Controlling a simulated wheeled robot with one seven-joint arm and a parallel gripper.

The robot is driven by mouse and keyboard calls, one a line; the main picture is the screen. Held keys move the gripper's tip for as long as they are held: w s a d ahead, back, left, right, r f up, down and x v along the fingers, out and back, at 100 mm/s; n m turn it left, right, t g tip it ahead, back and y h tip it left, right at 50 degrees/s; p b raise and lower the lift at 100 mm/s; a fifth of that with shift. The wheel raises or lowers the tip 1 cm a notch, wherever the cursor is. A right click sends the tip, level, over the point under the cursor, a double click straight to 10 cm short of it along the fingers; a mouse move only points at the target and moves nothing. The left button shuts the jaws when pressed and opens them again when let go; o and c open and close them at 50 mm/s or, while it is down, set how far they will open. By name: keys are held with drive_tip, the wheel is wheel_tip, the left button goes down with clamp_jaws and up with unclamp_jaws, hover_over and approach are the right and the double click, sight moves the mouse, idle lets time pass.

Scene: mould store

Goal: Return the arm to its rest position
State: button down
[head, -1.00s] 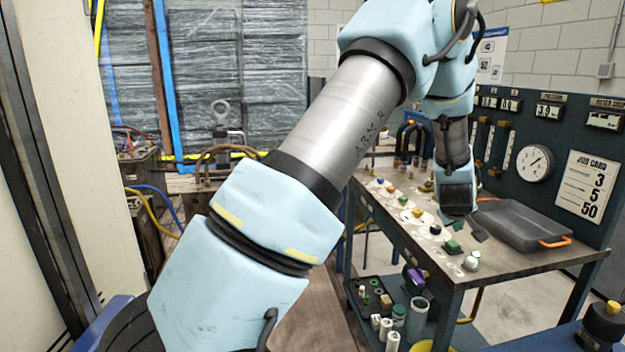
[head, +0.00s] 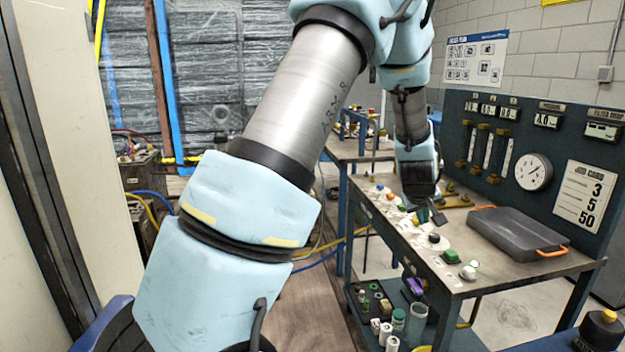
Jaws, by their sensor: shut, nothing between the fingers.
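My arm, pale blue with a bare metal link, reaches up from the lower left and bends down over the workbench (head: 520,266). My gripper (head: 431,217) points down above the bench's left part, near the row of small coloured knobs. Its dark fingers look closed, with nothing seen between them. The gap between the fingertips and the bench top is hard to judge.
A grey tray (head: 512,238) with orange handles lies on the bench, right of my gripper. A dark gauge panel (head: 480,165) stands behind it. A green button (head: 451,256) sits near the front. Several bottles and jars fill the shelf below.

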drive_tip(key=s+a+r+m+g+y, duration=0.1)
drive_tip(key=s+a, duration=0.2)
drive_tip(key=a, duration=0.7)
drive_tip(key=s+a+r+g+y, duration=0.1)
drive_tip(key=s+a, duration=0.1)
drive_tip(key=a, duration=0.7)
drive_tip(key=s+a+m+g+y, duration=0.1)
drive_tip(key=s+a+g+y, duration=0.1)
drive_tip(key=s+a, duration=1.2)
drive_tip(key=shift+a+g, duration=0.4)
drive_tip(key=shift+a, duration=0.45)
drive_tip(key=shift+f, duration=0.1)
